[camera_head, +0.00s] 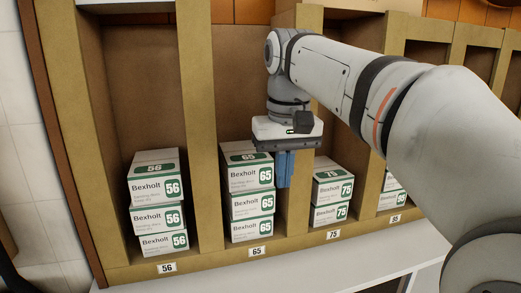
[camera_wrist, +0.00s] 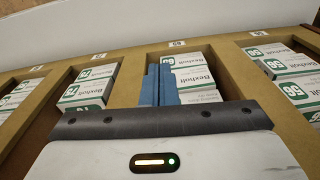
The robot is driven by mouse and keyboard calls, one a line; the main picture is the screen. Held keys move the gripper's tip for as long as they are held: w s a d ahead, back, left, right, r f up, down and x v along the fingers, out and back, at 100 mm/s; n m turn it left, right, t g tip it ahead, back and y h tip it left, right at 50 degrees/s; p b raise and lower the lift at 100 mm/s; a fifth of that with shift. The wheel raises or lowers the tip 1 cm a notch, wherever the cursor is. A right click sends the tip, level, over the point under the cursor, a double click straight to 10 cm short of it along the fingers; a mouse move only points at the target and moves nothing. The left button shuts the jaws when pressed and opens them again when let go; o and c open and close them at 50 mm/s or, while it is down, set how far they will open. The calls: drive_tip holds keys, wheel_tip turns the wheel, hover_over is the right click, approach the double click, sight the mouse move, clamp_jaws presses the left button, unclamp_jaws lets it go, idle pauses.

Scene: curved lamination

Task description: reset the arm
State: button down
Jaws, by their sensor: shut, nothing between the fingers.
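My gripper (camera_head: 285,168) hangs down at the end of my arm, in front of the shelf between the 65 and 75 stacks. Its blue fingers are together with nothing between them. In the wrist view the fingers (camera_wrist: 159,85) overlap part of the 65 boxes (camera_wrist: 192,75). My arm reaches in from the right in the head view, bent at the far end, and hides part of the shelf behind it.
A tan shelf (camera_head: 205,180) has labelled compartments. White-and-green Bexholt boxes stand in stacks marked 56 (camera_head: 157,205), 65 (camera_head: 251,203) and 75 (camera_head: 331,193); an 85 stack (camera_head: 391,200) is partly hidden by my arm. A pale ledge (camera_head: 240,272) runs below.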

drive_tip(key=s+d+f+m+t+b, duration=0.1)
drive_tip(key=s+d+f, duration=0.2)
drive_tip(key=f, duration=0.5)
drive_tip(key=s+d+f, duration=0.4)
drive_tip(key=s+f, duration=0.2)
drive_tip(key=f, duration=0.3)
drive_tip(key=s+d+f+m+t+b, duration=0.1)
drive_tip(key=s+d+f, duration=0.2)
drive_tip(key=f, duration=0.6)
drive_tip(key=shift+s+d+f+m+t+b, duration=0.2)
drive_tip(key=shift+s+d+m+t+b, duration=0.15)
drive_tip(key=shift+s, duration=0.6)
